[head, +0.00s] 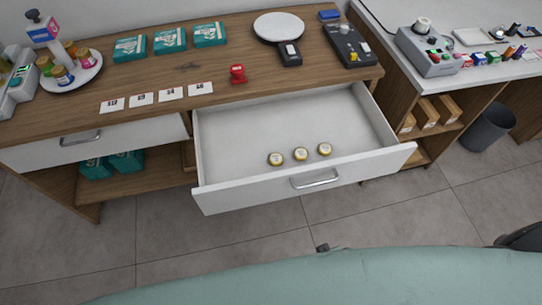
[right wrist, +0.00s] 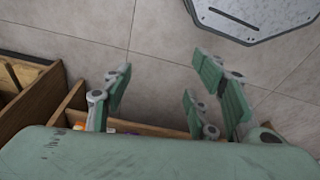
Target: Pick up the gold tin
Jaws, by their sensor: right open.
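Three small round gold tins with pale lids stand in a row in the open white drawer (head: 240,135), close to its front panel. They are a left tin (head: 276,159), a middle tin (head: 301,154) and a right tin (head: 325,149). In the right wrist view my right gripper (right wrist: 165,95) is open, with its green fingers spread and nothing between them. It hangs over grey floor beside wooden shelving, and no tin shows there. My left gripper is in neither view.
The wooden counter (head: 190,68) holds teal boxes (head: 170,40), a red stamp (head: 238,74), price cards, a round white plate (head: 279,27) and a dark device (head: 348,44). A side counter with a grey machine (head: 428,50) stands right. Wooden shelving (right wrist: 150,130) shows below my right gripper.

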